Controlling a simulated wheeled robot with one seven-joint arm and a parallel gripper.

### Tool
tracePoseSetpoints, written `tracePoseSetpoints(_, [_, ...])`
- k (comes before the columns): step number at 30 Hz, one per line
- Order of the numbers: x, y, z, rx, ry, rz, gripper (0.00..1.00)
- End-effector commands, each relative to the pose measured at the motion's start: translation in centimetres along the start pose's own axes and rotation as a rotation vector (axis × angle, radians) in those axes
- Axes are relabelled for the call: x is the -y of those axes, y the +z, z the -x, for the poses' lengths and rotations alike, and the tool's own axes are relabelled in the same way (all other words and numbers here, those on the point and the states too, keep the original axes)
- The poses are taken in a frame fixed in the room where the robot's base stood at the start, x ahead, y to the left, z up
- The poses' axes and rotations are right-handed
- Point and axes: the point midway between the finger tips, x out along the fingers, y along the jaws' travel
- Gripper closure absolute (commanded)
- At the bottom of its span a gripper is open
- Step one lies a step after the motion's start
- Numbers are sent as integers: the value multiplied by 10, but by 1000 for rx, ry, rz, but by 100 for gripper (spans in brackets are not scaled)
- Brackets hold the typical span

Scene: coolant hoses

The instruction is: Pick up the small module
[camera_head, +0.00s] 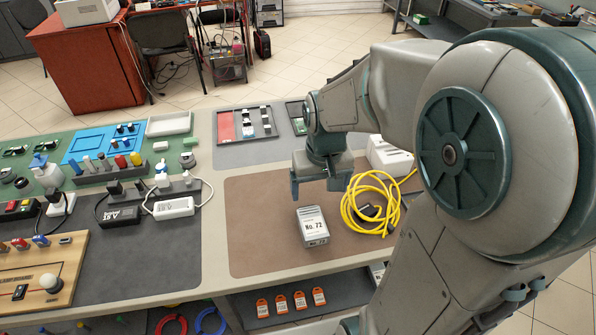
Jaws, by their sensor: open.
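The small module (312,227) is a light grey box with a white label reading "No. 72". It stands on the brown mat (254,230), left of a coiled yellow hose. My gripper (321,186) is open and empty, pointing down above the mat. In the picture it is just above and slightly right of the module, apart from it. The exact height of the gripper over the mat is hard to tell.
The coiled yellow hose (347,207) lies right of the module. A white box (388,156) stands behind it. A dark mat (140,262) with black and white devices lies to the left. The brown mat is clear left of the module. The table's front edge (290,281) is near.

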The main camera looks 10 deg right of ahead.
Motion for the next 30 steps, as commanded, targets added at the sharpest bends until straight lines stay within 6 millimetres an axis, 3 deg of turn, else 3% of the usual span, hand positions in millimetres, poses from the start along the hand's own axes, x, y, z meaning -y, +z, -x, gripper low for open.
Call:
tracePoseSetpoints(3, [0,-22,-13,46,-2,4,13])
tracePoseSetpoints(10, [2,-44,-36,89,-7,11,13])
tracePoseSetpoints(14, [2,-46,-46,99,-8,13,13])
tracePoseSetpoints(24, [3,-39,-104,101,-8,14,13])
tracePoseSetpoints(30, [3,-38,-124,97,-8,15,13])
